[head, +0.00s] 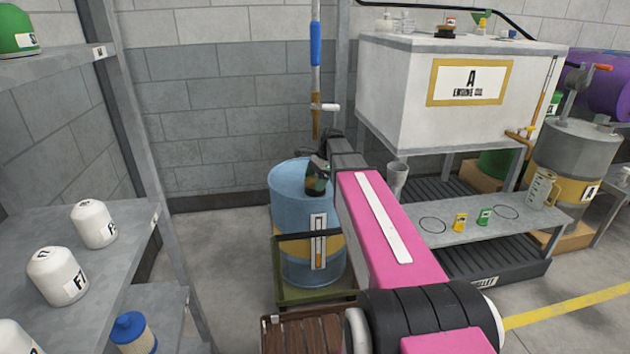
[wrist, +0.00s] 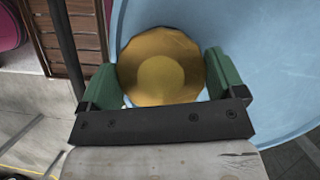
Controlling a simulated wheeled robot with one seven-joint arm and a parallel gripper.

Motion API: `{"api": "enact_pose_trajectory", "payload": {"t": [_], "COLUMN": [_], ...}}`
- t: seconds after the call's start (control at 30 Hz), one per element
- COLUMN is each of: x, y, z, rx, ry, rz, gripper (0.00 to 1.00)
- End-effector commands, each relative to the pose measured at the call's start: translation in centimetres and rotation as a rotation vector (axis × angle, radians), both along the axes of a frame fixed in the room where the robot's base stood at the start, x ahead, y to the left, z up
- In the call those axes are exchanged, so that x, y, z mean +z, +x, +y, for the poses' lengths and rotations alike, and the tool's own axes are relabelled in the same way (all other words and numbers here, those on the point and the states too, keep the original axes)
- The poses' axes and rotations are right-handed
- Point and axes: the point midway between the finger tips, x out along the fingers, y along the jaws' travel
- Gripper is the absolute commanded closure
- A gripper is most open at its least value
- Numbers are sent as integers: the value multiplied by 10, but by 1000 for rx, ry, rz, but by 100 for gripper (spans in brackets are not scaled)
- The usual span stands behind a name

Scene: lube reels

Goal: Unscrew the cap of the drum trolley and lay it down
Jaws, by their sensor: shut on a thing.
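The drum trolley (head: 290,297) is a green frame carrying a blue drum (head: 285,192) with a yellow band and a sight gauge on its side. My gripper (head: 318,180) is over the drum top in the head view. In the wrist view its green fingers (wrist: 163,85) are shut on a round brass-yellow cap (wrist: 160,78), one finger on each side. The cap overlaps the edge of the blue drum top (wrist: 270,60). I cannot tell whether it still touches its seat; my gripper hides it in the head view.
A white engine oil tank (head: 400,90) stands at the right on a frame. A grey bench (head: 470,240) below it holds small yellow and green items and a clear jug (head: 541,188). Shelves (head: 90,225) with white filters stand at the left. A wooden slatted crate (head: 300,335) is in front.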

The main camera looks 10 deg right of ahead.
Motion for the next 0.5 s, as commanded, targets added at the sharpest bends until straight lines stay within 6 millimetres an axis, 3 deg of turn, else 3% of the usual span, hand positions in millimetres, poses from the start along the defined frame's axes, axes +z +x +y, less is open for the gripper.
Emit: {"api": "enact_pose_trajectory", "payload": {"t": [0.23, 0.5], "x": [-1, -2], "y": [0, 1], "z": [-1, -1], "rx": [32, 340], "ry": [-2, -3], "rz": [1, 2], "gripper": [36, 36]}}
